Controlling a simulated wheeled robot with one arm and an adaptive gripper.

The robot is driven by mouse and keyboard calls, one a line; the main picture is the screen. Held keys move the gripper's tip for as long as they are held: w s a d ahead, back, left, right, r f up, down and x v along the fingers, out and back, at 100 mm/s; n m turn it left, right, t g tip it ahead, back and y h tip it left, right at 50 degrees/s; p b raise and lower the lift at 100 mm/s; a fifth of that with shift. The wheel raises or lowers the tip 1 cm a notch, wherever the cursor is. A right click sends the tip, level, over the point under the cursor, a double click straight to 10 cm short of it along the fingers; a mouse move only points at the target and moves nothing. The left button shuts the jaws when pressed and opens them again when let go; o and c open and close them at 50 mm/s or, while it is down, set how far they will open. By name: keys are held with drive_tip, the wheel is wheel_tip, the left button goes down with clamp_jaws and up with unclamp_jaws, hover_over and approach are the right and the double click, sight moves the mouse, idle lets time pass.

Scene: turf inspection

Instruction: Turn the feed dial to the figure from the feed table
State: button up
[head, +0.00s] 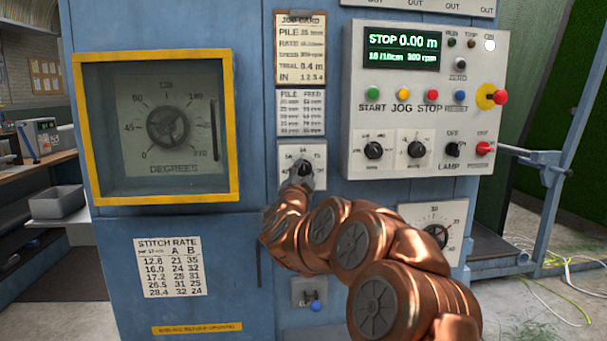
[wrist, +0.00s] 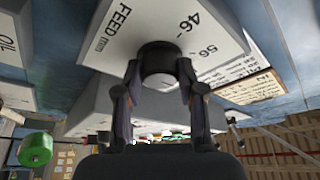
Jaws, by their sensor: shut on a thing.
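The feed dial's dark knob (head: 303,166) sits on a white plate (head: 318,157) in the middle of the blue cabinet. My gripper (head: 298,181) is shut on the knob, and my arm reaches up to it from the lower right. In the wrist view the fingers of my gripper (wrist: 158,75) stand on both sides of the round knob (wrist: 158,52). The plate (wrist: 125,45) there reads FEED mm, with 46 and 56 visible. The knob's pointer is hidden in the wrist view. The feed table (head: 301,112), headed PILE and FEED, hangs just above; its rows are too small to read surely.
A job card (head: 301,48) hangs above the feed table. The control panel (head: 375,185) at right has buttons, a red-and-yellow stop (head: 499,97) and a display (head: 401,48) reading STOP 0.00 m. A yellow-framed degrees window (head: 155,197) is at left, with a stitch rate chart (head: 170,285) below.

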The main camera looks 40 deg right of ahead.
drive_tip(key=m, duration=0.2)
drive_tip(key=m+g+p, duration=0.1)
drive_tip(key=m, duration=0.1)
drive_tip(key=m+g+p, duration=0.1)
drive_tip(key=m, duration=0.1)
drive_tip(key=shift+w+a+r+y, duration=0.1)
drive_tip(key=shift+r+y, duration=0.15)
drive_tip(key=shift+y, duration=0.15)
drive_tip(key=m+g+y+p, duration=0.1)
drive_tip(key=m, duration=0.2)
drive_tip(key=shift+m, duration=0.4)
drive_tip(key=shift+m+g+y+p, duration=0.3)
drive_tip(key=shift+m+p, duration=0.25)
drive_tip(key=shift+m, duration=0.15)
drive_tip(key=shift+f, duration=0.1)
drive_tip(key=o, duration=1.1)
drive_tip(key=shift+o, duration=0.2)
drive_tip(key=v, duration=1.2)
